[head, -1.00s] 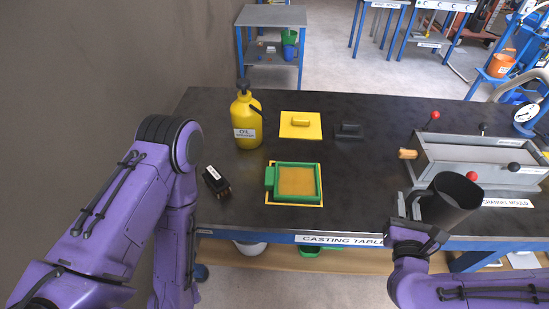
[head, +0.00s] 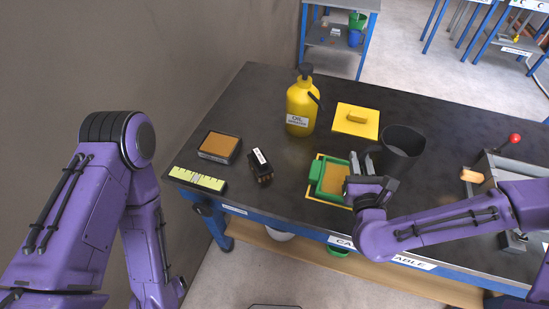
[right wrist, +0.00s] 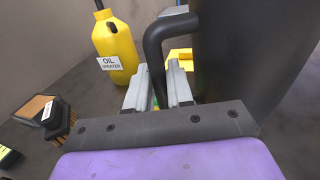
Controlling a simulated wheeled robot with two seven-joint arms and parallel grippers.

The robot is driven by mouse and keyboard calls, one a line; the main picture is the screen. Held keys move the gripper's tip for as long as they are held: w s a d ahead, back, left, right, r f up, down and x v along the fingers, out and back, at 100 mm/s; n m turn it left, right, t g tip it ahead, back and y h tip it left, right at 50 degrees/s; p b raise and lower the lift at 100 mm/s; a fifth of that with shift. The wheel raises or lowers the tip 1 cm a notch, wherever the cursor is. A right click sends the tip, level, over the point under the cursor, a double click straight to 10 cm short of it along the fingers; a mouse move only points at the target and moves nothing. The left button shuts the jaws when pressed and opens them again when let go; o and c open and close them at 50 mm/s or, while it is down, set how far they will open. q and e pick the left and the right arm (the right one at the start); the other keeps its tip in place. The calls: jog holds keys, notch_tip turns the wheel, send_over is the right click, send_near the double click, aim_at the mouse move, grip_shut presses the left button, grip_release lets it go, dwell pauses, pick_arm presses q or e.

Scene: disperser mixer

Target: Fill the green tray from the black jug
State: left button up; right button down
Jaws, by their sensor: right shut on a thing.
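The green tray (head: 319,177) lies on a yellow-edged mat on the dark table, with a tan surface inside it. Its right part is hidden behind my right gripper. My right gripper (head: 365,166) is shut on the handle of the black jug (head: 400,158) just right of the tray. The jug's open mouth faces up and its inside looks dark; I cannot tell its contents. In the right wrist view the fingers (right wrist: 160,92) close around the dark handle (right wrist: 153,50), beside the jug's body (right wrist: 245,60). My left arm hangs at the left, its gripper out of view.
The yellow oil sprayer (head: 301,105) stands behind the tray, beside a yellow plate with a handle (head: 356,120). A black brush (head: 261,167), a tan-topped block (head: 219,147) and a yellow scale strip (head: 197,180) lie left. A grey channel mould (head: 490,165) is at right.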

jog(key=a+p, duration=0.1)
jog(key=a, duration=1.5)
notch_tip(320, 180, up, 7)
jog(key=m+g+p, duration=0.1)
jog(key=m+p, duration=0.6)
jog(key=m, duration=0.1)
jog(key=shift+w+g+y, duration=0.2)
jog(key=shift+g+y, duration=0.1)
jog(key=shift+y, duration=0.1)
jog(key=shift+r, duration=0.1)
